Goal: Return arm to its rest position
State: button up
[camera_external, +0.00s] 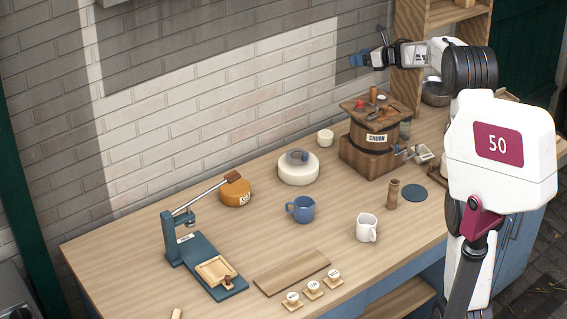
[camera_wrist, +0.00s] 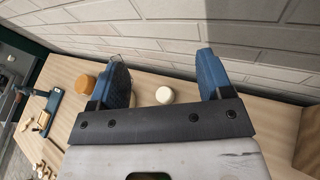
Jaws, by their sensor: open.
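My gripper (camera_external: 362,60) is raised high in the external view, well above the worktop and in front of the brick wall. It points left, away from my arm's shoulder. In the wrist view my gripper (camera_wrist: 165,80) shows two blue fingers set wide apart, with nothing between them but the view of the worktop far below. It touches nothing. The wooden worktop (camera_external: 230,262) lies below it.
A churn (camera_external: 372,138) stands at the worktop's back right, near a wooden shelf (camera_external: 410,50). A blue press (camera_external: 205,262), an orange cheese wheel (camera_external: 235,192), a blue mug (camera_external: 301,209) and a white jug (camera_external: 366,228) stand on the worktop. The air around my gripper is clear.

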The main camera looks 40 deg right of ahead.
jog(key=s+a+r+m+t+h, duration=0.2)
jog(key=s+a+r+m+h, duration=0.4)
jog(key=a+r+m, duration=0.4)
jog(key=s+a+m+g+h, duration=0.1)
jog(key=s+a+m+h, duration=0.15)
jog(key=s+m, duration=0.35)
jog(key=s+a+m+g+h, duration=0.1)
jog(key=s+a+m, duration=0.3)
jog(key=s+m, duration=0.15)
jog(key=s+a+f+m+g+y, duration=0.1)
jog(key=s+a+f+m+g, duration=0.2)
jog(key=s, duration=1.1)
jog(key=s+a+f+m+g, duration=0.3)
jog(key=s+a+f+m, duration=0.4)
jog(key=s, duration=0.7)
jog(key=s+a+f+m+g+y, duration=0.1)
jog(key=s+a+f+m+g, duration=0.3)
jog(key=s+a+m, duration=0.4)
jog(key=s+a+f, duration=0.1)
jog(key=s+a, duration=0.1)
jog(key=s, duration=0.4)
jog(key=shift+s+y, duration=0.3)
jog(key=shift+y, duration=0.05)
